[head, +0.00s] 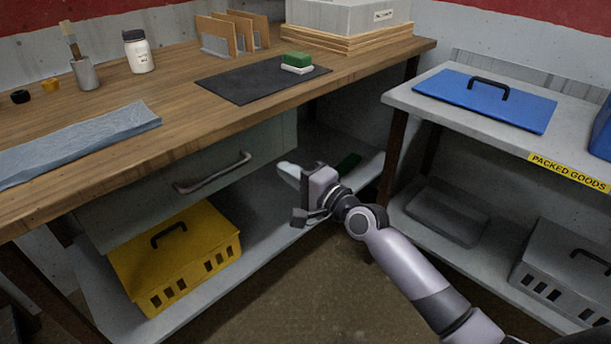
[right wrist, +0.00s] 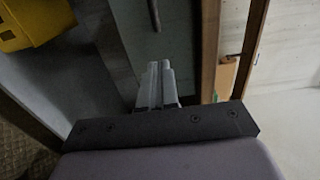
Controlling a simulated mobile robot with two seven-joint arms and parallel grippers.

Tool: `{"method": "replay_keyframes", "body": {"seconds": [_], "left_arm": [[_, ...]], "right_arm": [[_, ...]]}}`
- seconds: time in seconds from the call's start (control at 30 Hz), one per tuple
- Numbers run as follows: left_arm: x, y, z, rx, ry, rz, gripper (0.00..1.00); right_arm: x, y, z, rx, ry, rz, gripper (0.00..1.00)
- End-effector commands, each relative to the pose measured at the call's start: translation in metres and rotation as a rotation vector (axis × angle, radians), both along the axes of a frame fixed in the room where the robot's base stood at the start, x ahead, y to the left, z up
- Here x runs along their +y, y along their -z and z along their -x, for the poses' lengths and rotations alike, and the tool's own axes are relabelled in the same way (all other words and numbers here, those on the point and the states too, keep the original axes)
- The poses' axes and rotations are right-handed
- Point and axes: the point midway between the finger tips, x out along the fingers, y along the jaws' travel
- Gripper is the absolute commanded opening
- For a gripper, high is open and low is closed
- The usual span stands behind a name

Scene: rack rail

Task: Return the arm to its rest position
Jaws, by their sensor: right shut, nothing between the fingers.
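My right gripper (head: 286,168) is in front of the workbench, below the bench top and to the right of the drawer handle. In the right wrist view its pale fingers (right wrist: 157,82) are together with nothing between them. My right arm comes in from the lower right, over the floor between the bench and the side shelf. My left gripper is in neither view.
The grey-green drawer (head: 205,168) has a metal handle (head: 212,174). A yellow crate (head: 175,255) stands on the lower shelf (head: 255,225). The bench top (head: 180,92) holds a black mat (head: 245,86). A side shelf (head: 405,98) bears a blue lid (head: 450,92).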

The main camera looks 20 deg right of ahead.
Motion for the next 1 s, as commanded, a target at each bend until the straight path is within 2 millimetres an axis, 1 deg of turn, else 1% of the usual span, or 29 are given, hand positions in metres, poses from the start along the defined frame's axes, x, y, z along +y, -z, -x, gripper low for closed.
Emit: {"method": "replay_keyframes", "body": {"seconds": [0.03,0.2,0.3,0.47,0.57,0.67,0.77,0.8,0.87,0.9,0.97,1.0], "left_arm": [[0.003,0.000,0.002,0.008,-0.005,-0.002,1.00],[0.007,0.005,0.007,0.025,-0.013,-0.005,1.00],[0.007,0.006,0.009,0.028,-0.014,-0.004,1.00],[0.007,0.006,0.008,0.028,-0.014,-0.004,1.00],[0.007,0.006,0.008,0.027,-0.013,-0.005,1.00],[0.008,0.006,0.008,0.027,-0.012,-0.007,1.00],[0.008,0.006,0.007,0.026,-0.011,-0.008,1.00],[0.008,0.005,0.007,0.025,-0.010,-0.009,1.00],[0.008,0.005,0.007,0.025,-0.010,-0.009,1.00],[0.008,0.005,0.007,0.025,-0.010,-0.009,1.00],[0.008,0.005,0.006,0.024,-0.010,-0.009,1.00],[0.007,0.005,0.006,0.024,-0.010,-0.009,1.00]], "right_arm": [[-0.005,0.000,0.008,0.003,0.000,0.001,0.00],[-0.015,0.000,0.026,0.001,0.000,0.002,0.00],[-0.018,0.000,0.032,0.002,-0.001,0.001,0.00],[-0.020,0.001,0.036,0.001,-0.001,0.002,0.00],[-0.020,0.010,0.042,0.001,0.001,0.036,0.00],[-0.020,0.034,0.059,-0.006,0.006,0.144,0.00],[-0.021,0.070,0.089,-0.019,0.006,0.329,0.00],[-0.023,0.085,0.103,-0.026,0.003,0.416,0.00],[-0.026,0.105,0.124,-0.035,-0.005,0.547,0.00],[-0.028,0.118,0.139,-0.040,-0.014,0.635,0.00],[-0.033,0.136,0.162,-0.048,-0.032,0.768,0.00],[-0.036,0.148,0.177,-0.050,-0.047,0.853,0.00]]}}
